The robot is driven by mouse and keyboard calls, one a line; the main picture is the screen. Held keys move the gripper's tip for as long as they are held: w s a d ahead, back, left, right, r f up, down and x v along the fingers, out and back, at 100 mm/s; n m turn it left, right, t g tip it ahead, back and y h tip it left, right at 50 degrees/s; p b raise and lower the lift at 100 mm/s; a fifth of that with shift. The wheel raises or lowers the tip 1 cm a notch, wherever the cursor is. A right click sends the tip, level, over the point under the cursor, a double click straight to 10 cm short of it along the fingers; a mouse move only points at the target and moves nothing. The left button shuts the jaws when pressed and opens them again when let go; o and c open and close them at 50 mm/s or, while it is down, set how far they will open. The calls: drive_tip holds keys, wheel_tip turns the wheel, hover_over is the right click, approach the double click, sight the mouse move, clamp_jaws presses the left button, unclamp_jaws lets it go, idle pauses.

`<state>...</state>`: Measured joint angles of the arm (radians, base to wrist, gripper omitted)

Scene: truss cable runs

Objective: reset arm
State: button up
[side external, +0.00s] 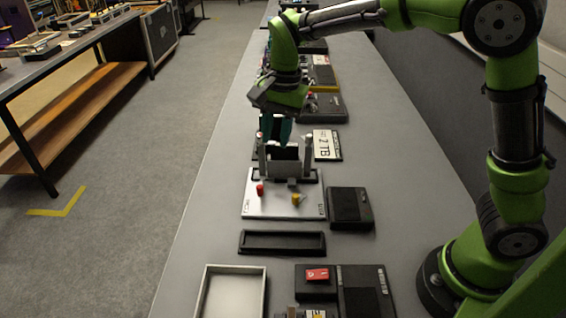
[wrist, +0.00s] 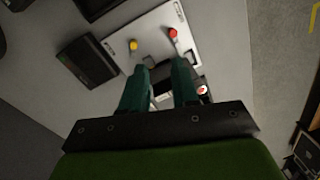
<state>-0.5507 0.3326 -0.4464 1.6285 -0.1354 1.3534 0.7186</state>
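My gripper (side external: 275,136) hangs with its teal fingers pointing down at the far end of a white board (side external: 262,207) on the long grey table. In the wrist view my gripper (wrist: 163,66) has its two fingers apart, with no held thing visible between the tips. The white board (wrist: 152,45) shows beyond the fingers. It carries a red knob (side external: 260,189) and a yellow knob (side external: 296,199). A dark block between two grey posts (side external: 284,160) stands at the board's far end, just below the fingers. Whether the fingers touch it cannot be told.
A black box (side external: 350,207) sits right of the board, and a black tray (side external: 282,242) lies nearer. A pale open tray (side external: 232,294) and a red piece (side external: 317,275) on a dark unit are nearest. A "2 TB" plate (side external: 326,145) and more devices line the table beyond.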

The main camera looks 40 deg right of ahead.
drive_tip(key=s+d+r+n+t, duration=0.1)
drive_tip(key=s+d+n+t, duration=0.1)
drive_tip(key=s, duration=0.4)
drive_tip(key=s+d+r+n+t, duration=0.2)
drive_tip(key=s+n, duration=0.1)
drive_tip(key=s, duration=0.3)
drive_tip(key=s+d+r+n+t+y, duration=0.1)
drive_tip(key=s+d+r+n+t, duration=0.1)
drive_tip(key=s, duration=0.4)
drive_tip(key=shift+s+d+r+n+t, duration=0.3)
drive_tip(key=shift+s+d+n, duration=0.1)
drive_tip(key=shift+n, duration=0.2)
drive_tip(key=shift+c, duration=0.4)
